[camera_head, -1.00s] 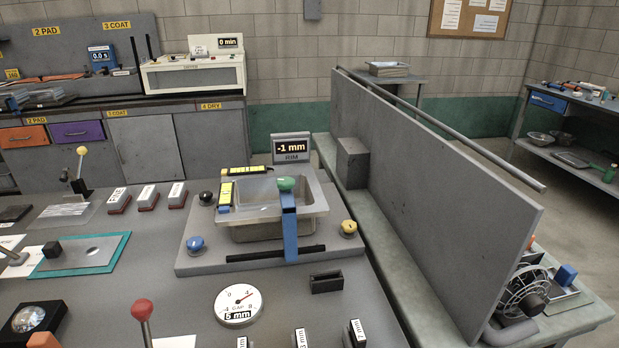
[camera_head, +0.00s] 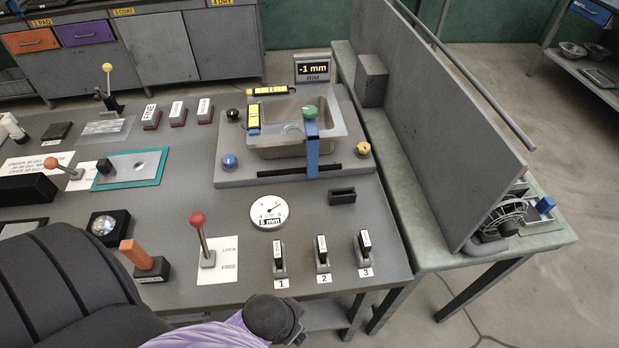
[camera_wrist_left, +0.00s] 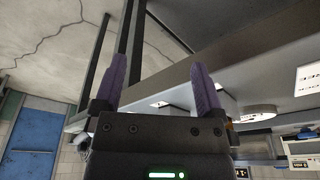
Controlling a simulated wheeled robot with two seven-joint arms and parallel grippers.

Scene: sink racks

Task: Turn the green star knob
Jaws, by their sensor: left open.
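Black, blue and yellow knobs stand at the corners of the sink's base plate. My left gripper shows in the left wrist view (camera_wrist_left: 158,85) with its two purple fingers apart and nothing between them. It is near a table edge, away from the green knob. In the head view parts of my arm fill the bottom left, and no fingers show there. My right gripper is out of view.
A display (camera_head: 312,70) reading -1 mm stands behind the sink. A red-knobbed lever (camera_head: 198,220), a round dial (camera_head: 269,211) and several small labelled switches (camera_head: 322,255) occupy the front of the bench. A tall grey panel (camera_head: 440,120) stands to the right.

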